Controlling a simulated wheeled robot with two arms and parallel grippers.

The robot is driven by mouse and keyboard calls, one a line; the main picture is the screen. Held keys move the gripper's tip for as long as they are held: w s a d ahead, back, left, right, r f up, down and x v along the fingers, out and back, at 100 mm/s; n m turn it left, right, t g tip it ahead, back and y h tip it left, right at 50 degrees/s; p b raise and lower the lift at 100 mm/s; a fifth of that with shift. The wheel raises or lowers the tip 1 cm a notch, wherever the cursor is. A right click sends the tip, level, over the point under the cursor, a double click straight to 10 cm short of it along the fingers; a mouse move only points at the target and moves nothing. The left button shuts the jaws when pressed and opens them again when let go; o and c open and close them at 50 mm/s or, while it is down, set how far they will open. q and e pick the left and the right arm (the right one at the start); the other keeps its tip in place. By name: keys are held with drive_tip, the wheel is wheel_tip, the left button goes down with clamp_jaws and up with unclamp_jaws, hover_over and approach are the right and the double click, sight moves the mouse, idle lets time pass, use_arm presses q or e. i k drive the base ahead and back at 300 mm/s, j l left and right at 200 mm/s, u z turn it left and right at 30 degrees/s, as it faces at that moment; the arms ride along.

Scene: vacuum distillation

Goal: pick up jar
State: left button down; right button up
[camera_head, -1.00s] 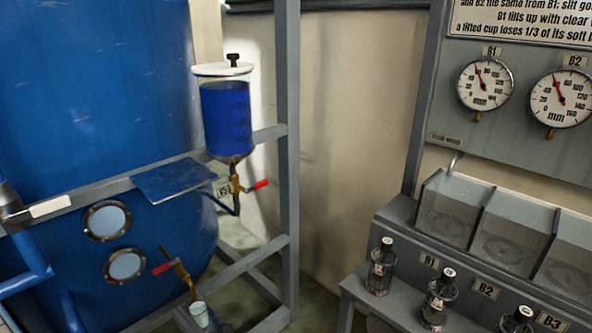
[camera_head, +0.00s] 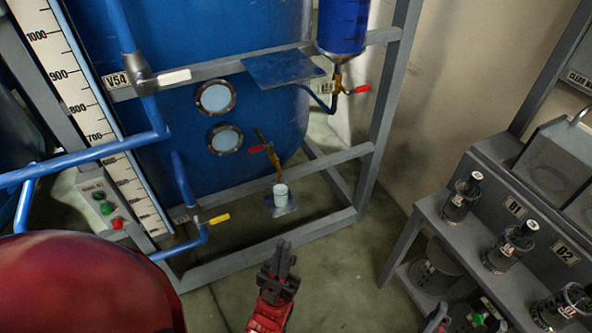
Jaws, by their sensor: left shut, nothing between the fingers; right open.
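Dark capped jars stand in a row on the grey bench at the right: one at the back (camera_head: 461,197), one in the middle (camera_head: 510,246) and one at the front (camera_head: 562,305). A wider glass vessel (camera_head: 433,272) sits on the lower shelf, partly in shadow. My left gripper (camera_head: 281,258) is shut and empty, in front of the blue tank's frame and apart from the jars. My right gripper (camera_head: 462,314) is at the bottom edge, open, below and left of the front jars; it is partly cut off.
A small white cup (camera_head: 281,190) stands under a red-handled tap on the tank (camera_head: 260,95). A grey metal frame (camera_head: 385,130) surrounds the tank. Bare floor (camera_head: 350,270) lies between frame and bench.

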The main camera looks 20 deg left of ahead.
sight(280, 191)
drive_tip(key=i+j+u, duration=0.1)
drive_tip(key=j+u, duration=0.4)
drive_tip(key=i+j+u, duration=0.15)
drive_tip(key=j+u, duration=0.2)
drive_tip(key=u, duration=0.15)
